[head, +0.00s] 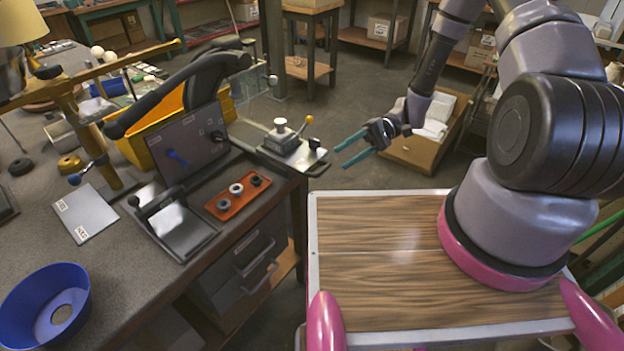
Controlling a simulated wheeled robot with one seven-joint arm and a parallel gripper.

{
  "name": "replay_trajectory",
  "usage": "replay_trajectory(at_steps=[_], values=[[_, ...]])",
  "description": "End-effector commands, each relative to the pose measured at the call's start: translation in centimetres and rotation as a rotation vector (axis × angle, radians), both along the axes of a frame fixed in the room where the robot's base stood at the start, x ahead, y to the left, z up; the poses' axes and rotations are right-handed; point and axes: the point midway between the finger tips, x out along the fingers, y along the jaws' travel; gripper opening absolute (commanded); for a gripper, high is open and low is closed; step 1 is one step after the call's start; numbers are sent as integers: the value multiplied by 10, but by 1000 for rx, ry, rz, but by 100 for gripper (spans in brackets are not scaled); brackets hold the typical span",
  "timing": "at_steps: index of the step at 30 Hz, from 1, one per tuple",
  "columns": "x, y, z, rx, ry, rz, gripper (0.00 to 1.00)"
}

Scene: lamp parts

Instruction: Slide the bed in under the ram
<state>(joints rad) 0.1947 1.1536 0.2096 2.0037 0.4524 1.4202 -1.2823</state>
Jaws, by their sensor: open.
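A dark flat tray-like slide with a black loop handle and a bright metal plate (172,226) lies on the bench; it looks like the bed. It sits in front of an upright grey panel (187,145). A thick black curved lever (180,92) rises above and behind that panel. I cannot make out the ram itself clearly. My gripper (341,157) is open and empty, with teal fingers pointing left. It hangs past the bench's right end, well to the right of the slide and apart from it.
A metal fixture with an orange-knobbed lever (292,143) stands at the bench corner nearest my gripper. A red tray (238,196) with several rings lies right of the slide. A blue bowl (45,306), white card (86,214) and brass stand (97,140) are left.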

Motion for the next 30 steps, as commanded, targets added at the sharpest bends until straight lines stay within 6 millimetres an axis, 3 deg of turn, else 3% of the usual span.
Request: replay_trajectory(at_steps=[16, 21, 30], values=[[-48, 73, -20, -1, 2, 5, 46], [-55, 84, -22, -2, 0, 3, 46], [-56, 86, -23, -2, -1, 2, 46]])
